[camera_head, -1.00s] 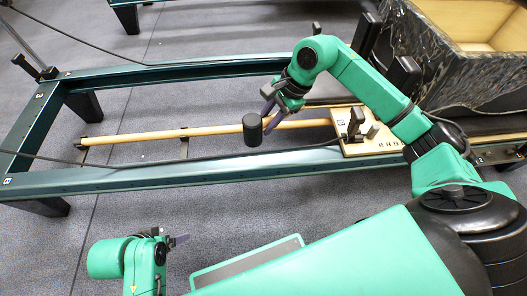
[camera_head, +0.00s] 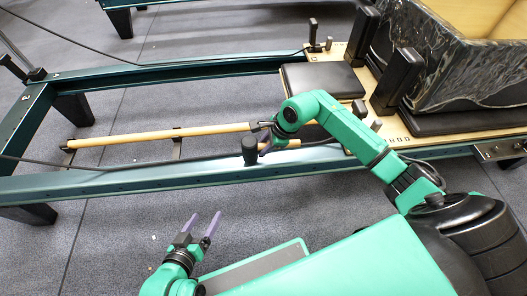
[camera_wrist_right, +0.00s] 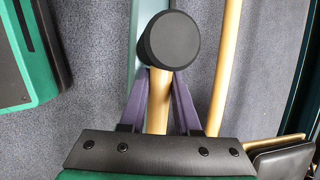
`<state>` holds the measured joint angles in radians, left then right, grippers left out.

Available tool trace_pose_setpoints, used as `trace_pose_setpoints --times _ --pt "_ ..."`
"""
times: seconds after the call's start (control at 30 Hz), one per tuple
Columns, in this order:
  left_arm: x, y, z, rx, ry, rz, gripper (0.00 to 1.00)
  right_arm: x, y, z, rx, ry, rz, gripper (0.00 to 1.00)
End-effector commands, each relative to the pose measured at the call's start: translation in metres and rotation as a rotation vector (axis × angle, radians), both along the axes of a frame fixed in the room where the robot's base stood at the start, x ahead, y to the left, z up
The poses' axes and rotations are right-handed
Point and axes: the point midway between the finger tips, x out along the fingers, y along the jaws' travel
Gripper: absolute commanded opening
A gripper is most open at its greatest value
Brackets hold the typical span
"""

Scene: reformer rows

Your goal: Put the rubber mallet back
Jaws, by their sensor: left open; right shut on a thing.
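The rubber mallet has a black cylindrical head (camera_head: 250,150) and a light wooden handle. My right gripper (camera_head: 265,147) is shut on the handle just below the head and holds it over the near teal rail of the reformer frame. In the right wrist view, the mallet head (camera_wrist_right: 168,40) stands out past the purple fingers, with the handle (camera_wrist_right: 157,100) running back between them. My left gripper (camera_head: 203,226) is open and empty above the floor in front of the reformer.
A teal reformer frame (camera_head: 110,183) spans the view, with a long wooden bar (camera_head: 165,136) inside it. At right are black pads (camera_head: 322,79), upright black blocks (camera_head: 398,80) and a dark marbled box (camera_head: 435,75) with pale wood inside.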

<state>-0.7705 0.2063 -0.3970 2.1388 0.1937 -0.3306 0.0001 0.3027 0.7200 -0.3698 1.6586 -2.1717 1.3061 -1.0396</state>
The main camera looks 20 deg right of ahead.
Motion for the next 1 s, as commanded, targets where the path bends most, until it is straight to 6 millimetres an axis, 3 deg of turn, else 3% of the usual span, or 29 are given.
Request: trace_pose_setpoints --times 0.1,0.4,0.43,0.5,0.8,1.0 --pt "-0.002 -0.005 -0.003 -0.038 -0.043 0.013 0.82 0.0 0.001 -0.015 0.004 -0.002 0.0 0.0" --pt "-0.001 -0.005 -0.005 -0.042 -0.049 0.015 0.82 0.001 0.0 -0.018 0.001 -0.002 0.001 0.0" --pt "-0.001 -0.005 -0.004 -0.042 -0.049 0.015 0.82 0.0 0.0 -0.017 0.001 -0.001 0.001 0.42" --pt "-0.001 -0.005 -0.004 -0.042 -0.049 0.015 0.82 0.0 0.0 -0.017 0.001 0.0 0.001 0.61" --pt "-0.001 -0.005 -0.003 -0.041 -0.048 0.016 0.82 0.0 0.0 -0.016 0.001 0.001 0.001 0.61" --pt "0.002 0.002 0.006 0.007 0.004 -0.001 0.82 -0.005 -0.007 0.006 -0.003 -0.001 0.001 0.61"
